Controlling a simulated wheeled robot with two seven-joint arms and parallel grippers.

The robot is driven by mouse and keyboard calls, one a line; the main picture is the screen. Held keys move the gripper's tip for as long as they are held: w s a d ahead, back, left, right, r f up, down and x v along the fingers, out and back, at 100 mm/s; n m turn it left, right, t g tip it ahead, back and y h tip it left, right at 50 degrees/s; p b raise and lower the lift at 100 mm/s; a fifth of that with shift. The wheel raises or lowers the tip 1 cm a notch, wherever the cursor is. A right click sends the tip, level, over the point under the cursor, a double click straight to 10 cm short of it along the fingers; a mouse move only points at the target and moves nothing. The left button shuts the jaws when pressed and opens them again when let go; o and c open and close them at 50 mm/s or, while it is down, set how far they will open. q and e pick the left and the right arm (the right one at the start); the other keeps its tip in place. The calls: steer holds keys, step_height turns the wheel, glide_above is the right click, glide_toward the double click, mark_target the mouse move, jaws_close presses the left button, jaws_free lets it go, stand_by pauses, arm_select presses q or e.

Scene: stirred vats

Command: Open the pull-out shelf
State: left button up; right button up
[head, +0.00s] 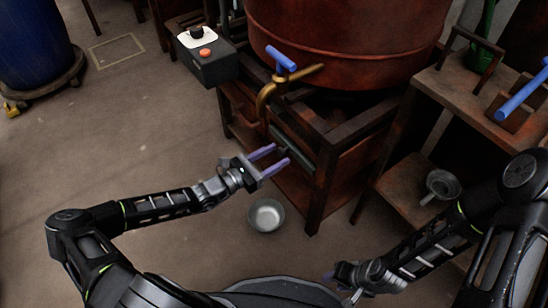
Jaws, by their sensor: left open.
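The pull-out shelf sits in the dark wooden stand under the copper vat. Its front shows as a dark grey-green bar (301,161), slanting down to the right. My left gripper (281,153) is open, with its two purple fingers pointing at this bar from the left. The fingertips are close to the bar; I cannot tell whether they touch it. The shelf looks pushed in under the vat, and most of it is hidden. My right gripper (341,285) is low in the picture, away from the stand, and its jaw opening is unclear.
The copper vat (345,45) has a brass tap (268,95) with a blue handle above the bar. A metal bowl (266,215) is on the floor below my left gripper. A control box (207,58) is at the upper left, a wooden side table (460,88) at the right.

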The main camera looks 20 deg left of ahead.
arm_select(q)
steer(key=shift+c, duration=0.5)
jaws_close()
stand_by(0.8)
